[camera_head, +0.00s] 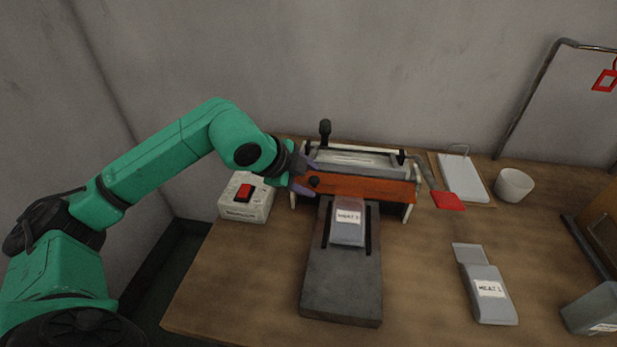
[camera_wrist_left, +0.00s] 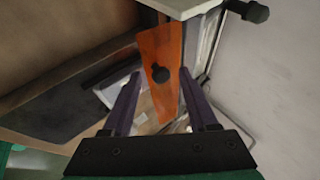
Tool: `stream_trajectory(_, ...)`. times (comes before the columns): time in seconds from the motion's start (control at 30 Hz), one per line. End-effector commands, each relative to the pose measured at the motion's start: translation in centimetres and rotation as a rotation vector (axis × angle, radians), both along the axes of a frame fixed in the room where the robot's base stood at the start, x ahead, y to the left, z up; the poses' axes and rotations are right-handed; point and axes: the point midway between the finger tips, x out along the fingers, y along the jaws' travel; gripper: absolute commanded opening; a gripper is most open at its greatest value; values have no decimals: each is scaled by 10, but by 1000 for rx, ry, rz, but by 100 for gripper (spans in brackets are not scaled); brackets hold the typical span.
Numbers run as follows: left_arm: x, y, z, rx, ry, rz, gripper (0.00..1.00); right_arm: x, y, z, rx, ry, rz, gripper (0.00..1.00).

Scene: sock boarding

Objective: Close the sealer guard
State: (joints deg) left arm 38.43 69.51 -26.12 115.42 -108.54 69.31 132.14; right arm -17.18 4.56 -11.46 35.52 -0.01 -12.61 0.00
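The sealer (camera_head: 342,158) stands at the back of the table with its orange guard (camera_head: 365,187) across its front. The guard also shows in the left wrist view (camera_wrist_left: 161,50), with a black knob (camera_wrist_left: 160,74) on it. My left gripper (camera_head: 308,180) is at the guard's left end, by the knob. In the left wrist view its two purple fingers (camera_wrist_left: 160,100) are spread apart, with the knob between and beyond them; I see no finger touching it. A pouch labelled MEAT (camera_head: 347,222) lies on the grey platform in front of the guard. My right gripper is not in view.
A white box with a red switch (camera_head: 243,192) stands left of the sealer. Another pouch (camera_head: 487,290), a white cup (camera_head: 514,185) and a clipboard (camera_head: 463,178) are to the right. The table's front left is clear.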

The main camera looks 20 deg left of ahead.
Motion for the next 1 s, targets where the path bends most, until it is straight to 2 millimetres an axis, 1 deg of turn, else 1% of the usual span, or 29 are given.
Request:
stream_trajectory(0.23, 0, 0, 1, -1, -3, 0, 58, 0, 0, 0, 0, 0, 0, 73)
stream_trajectory(0.37, -4, 3, 7, 1, -6, 2, 58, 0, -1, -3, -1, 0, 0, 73)
stream_trajectory(0.47, -15, 8, 18, 4, -7, 2, 58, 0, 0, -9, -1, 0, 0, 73)
stream_trajectory(0.57, -32, 15, 37, 6, -7, 4, 58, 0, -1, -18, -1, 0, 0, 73)
stream_trajectory(0.7, -58, 25, 69, 5, -7, 5, 58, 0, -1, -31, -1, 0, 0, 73)
stream_trajectory(0.8, -74, 30, 88, 5, -6, 4, 58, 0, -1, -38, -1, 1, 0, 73)
stream_trajectory(0.9, -84, 34, 102, 2, -4, 3, 58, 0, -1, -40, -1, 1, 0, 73)
stream_trajectory(1.0, -89, 35, 109, 1, -2, 1, 58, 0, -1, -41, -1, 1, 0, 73)
